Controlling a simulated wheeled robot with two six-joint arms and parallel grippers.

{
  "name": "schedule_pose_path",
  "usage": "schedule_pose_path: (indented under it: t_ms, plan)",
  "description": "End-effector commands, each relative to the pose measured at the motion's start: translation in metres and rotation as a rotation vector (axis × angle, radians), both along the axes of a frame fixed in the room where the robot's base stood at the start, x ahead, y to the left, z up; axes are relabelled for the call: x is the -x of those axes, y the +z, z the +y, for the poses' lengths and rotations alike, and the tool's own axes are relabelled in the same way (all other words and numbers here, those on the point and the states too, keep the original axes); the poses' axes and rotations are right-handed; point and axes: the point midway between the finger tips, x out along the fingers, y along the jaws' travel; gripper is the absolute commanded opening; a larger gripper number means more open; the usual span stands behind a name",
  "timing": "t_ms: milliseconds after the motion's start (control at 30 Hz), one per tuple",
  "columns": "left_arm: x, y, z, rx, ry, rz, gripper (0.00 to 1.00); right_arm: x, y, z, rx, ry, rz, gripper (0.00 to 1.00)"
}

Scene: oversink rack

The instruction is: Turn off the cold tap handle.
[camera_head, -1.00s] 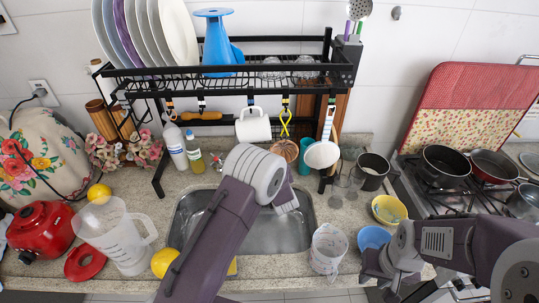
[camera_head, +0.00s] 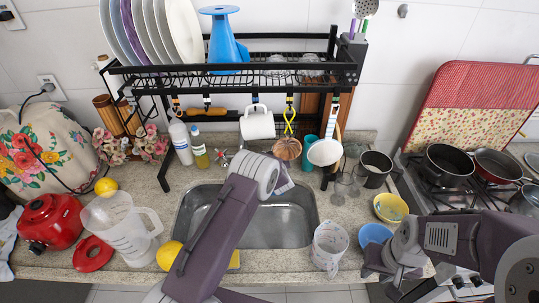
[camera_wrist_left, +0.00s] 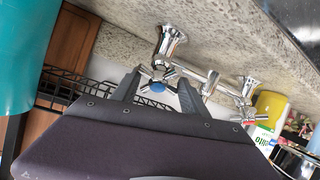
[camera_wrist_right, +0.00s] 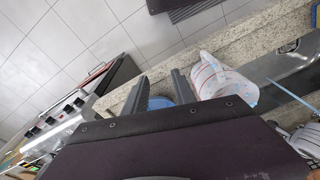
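The cold tap handle (camera_wrist_left: 157,87) is a chrome cross handle with a blue cap. In the left wrist view it sits between the two fingers of my left gripper (camera_wrist_left: 159,82), which is open around it. I cannot tell whether either finger touches it. The chrome tap body (camera_wrist_left: 210,82) runs right to a second cross handle (camera_wrist_left: 246,117). In the head view my left arm hides the cold handle and the left fingers. My right gripper (camera_wrist_right: 159,84) is open and empty over the counter, near the blue bowl (camera_wrist_right: 160,102).
The sink basin (camera_head: 290,222) lies under my left arm. The black rack (camera_head: 300,75) stands over it with a hanging mug (camera_head: 257,124) and utensils.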

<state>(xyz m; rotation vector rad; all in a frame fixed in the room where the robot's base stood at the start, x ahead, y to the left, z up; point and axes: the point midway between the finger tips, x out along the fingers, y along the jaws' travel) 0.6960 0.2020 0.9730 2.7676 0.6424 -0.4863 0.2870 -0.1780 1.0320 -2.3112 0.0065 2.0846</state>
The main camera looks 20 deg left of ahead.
Motion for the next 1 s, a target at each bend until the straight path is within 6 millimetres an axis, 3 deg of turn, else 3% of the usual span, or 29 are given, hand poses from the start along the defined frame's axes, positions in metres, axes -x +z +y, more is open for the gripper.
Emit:
schedule_pose_path:
  t_ms: [33, 100, 467, 1000]
  plan:
    - [0.0, -0.001, 0.0, 0.0, -0.001, 0.003, 0.26, 0.0, 0.0, 0.0, 0.0, 0.0, 0.0, 0.32]
    - [0.001, -0.001, 0.0, 0.0, -0.001, 0.003, 0.07, 0.0, 0.0, 0.0, 0.0, 0.0, 0.0, 0.32]
    - [0.001, -0.004, -0.001, -0.032, -0.045, 0.016, 0.07, 0.0, -0.005, 0.0, 0.0, 0.0, 0.0, 0.32]
    - [0.001, -0.006, -0.001, -0.265, -0.338, 0.087, 0.07, 0.0, -0.031, 0.0, 0.0, 0.0, 0.0, 0.32]
